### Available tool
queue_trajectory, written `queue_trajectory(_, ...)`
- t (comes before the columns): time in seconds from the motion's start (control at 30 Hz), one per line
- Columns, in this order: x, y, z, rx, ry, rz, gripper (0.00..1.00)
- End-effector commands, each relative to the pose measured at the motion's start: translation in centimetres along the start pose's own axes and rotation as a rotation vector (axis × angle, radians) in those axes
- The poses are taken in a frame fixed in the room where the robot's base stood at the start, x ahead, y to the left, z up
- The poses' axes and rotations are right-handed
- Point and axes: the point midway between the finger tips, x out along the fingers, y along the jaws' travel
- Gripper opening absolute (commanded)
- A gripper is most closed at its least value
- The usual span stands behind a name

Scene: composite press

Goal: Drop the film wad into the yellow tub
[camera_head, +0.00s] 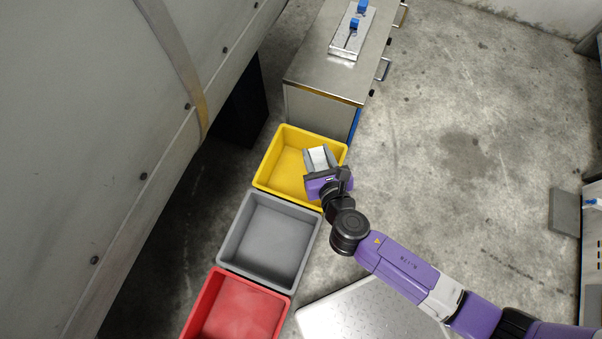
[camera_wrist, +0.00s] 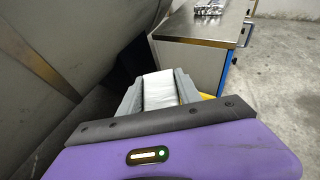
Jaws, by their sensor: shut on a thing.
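The film wad (camera_head: 319,157) is a pale, whitish block held between the grey fingers of my gripper (camera_head: 318,158). In the wrist view the wad (camera_wrist: 160,90) shows between the two fingers of my gripper (camera_wrist: 160,92), and its lower part is hidden by the palm. The yellow tub (camera_head: 279,184) stands on the floor, and its inside looks empty where it shows. My gripper and the wad appear over the right part of the tub in the head view; the height above it is hard to tell. A bit of the yellow tub (camera_wrist: 207,97) shows behind the right finger in the wrist view.
A grey tub (camera_head: 266,240) and a red tub (camera_head: 236,310) stand in line with the yellow one. A metal cabinet (camera_head: 325,75) with blue-knobbed gear on top stands just behind it. A large grey machine wall (camera_head: 80,120) slopes along the left. Open floor lies to the right.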

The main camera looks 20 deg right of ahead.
Motion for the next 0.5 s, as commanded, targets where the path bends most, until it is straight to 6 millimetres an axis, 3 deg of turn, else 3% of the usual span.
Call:
queue_trajectory(0.03,1.1,0.2,-1.9,0.008,-0.001,-0.012,0.02)
queue_trajectory(0.1,2.0,0.5,-3.1,0.014,-0.001,-0.027,0.02)
queue_trajectory(0.5,7.6,1.5,-8.9,0.047,-0.002,-0.108,0.02)
